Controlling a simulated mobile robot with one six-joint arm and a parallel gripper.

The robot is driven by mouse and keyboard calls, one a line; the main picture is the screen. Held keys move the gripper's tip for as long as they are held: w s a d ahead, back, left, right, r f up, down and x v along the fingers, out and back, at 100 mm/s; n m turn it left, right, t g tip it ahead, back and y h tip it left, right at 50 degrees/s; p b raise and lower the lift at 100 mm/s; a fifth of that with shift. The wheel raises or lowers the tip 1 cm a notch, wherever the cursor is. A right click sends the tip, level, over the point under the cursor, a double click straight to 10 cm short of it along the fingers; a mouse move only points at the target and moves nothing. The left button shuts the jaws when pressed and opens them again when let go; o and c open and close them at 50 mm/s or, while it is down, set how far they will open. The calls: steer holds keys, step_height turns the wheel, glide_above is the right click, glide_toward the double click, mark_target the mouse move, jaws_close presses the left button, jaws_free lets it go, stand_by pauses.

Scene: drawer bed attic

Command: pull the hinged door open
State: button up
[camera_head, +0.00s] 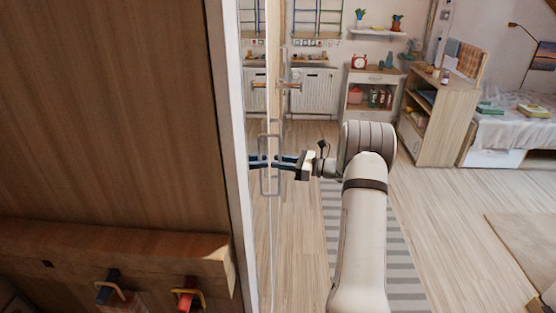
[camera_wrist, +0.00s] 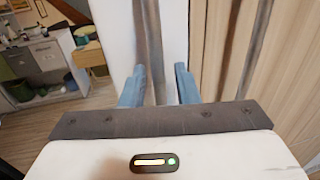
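The door (camera_head: 273,75) shows almost edge-on as a narrow upright strip right of the white frame (camera_head: 228,130) in the head view. Its face seems glossy and mirrors the room. A grey upright loop handle (camera_head: 264,185) stands on it. My gripper (camera_head: 276,160) reaches in from the right at handle height, its blue fingertips at the loop. In the wrist view my gripper (camera_wrist: 161,80) has its two blue fingers apart, with a dark upright bar (camera_wrist: 149,35), likely the handle, between them. A gap shows beside the right finger. Contact with the handle cannot be told.
A brown wooden panel (camera_head: 105,100) fills the left, with a wooden ledge (camera_head: 110,250) carrying hooks below. A striped rug (camera_head: 405,275) lies under my arm. A shelf unit (camera_head: 442,120) and bed (camera_head: 510,130) stand at the back right.

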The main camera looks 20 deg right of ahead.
steer(key=shift+w+a, duration=0.1)
steer(key=shift+a, duration=0.1)
jaws_close()
stand_by(0.5)
